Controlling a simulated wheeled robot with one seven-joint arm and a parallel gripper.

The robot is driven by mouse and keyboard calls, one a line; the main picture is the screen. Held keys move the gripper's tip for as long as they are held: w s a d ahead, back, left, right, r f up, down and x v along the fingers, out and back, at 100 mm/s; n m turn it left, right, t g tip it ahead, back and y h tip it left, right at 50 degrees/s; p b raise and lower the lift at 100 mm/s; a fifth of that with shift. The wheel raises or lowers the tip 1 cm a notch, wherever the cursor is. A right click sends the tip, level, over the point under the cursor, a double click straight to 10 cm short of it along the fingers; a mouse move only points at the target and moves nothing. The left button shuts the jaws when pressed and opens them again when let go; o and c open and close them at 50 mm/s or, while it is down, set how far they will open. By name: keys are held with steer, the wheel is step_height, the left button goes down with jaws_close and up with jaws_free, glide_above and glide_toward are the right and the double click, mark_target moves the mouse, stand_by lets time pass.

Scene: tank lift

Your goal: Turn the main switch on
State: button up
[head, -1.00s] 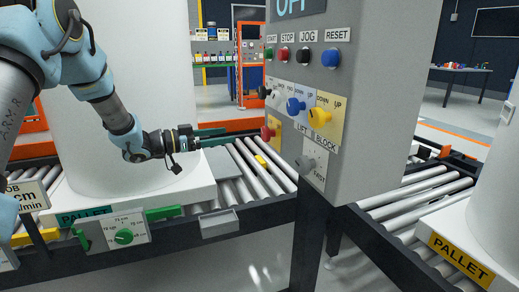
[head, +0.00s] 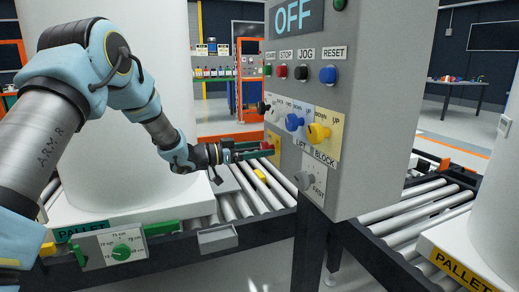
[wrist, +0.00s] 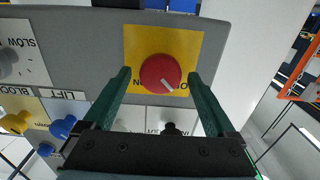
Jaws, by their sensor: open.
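The main switch is a round red knob (wrist: 160,73) on a yellow plate (wrist: 190,45) on the grey control box. Its white mark points to the lower right in the wrist view, toward lettering partly hidden by a finger. My gripper (wrist: 158,78) is open, with one green finger on each side of the knob and small gaps visible. In the head view my gripper (head: 258,150) reaches in from the left at the box's left face, around the red knob (head: 267,146). The display (head: 293,16) on the box reads OFF.
The control box (head: 375,120) also carries START, STOP, JOG and RESET buttons, a blue LIFT knob (head: 294,122), a yellow BLOCK knob (head: 318,134) and a grey knob (head: 305,181). Roller conveyors (head: 248,196) and a white tank on a pallet (head: 120,215) stand close below and left.

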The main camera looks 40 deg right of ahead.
steer(key=c, duration=1.4)
steer(key=shift+f+m, duration=0.1)
steer(key=shift+m, duration=0.2)
steer(key=m+b, duration=0.5)
steer(key=b, duration=0.1)
steer(key=m+b, duration=1.2)
steer(key=b, duration=0.1)
steer(key=shift+s+a+f, duration=0.15)
steer(key=shift+s+f, duration=0.05)
steer(key=shift+f, duration=0.15)
steer(key=shift+r+m, duration=0.1)
steer(key=shift+m, duration=0.2)
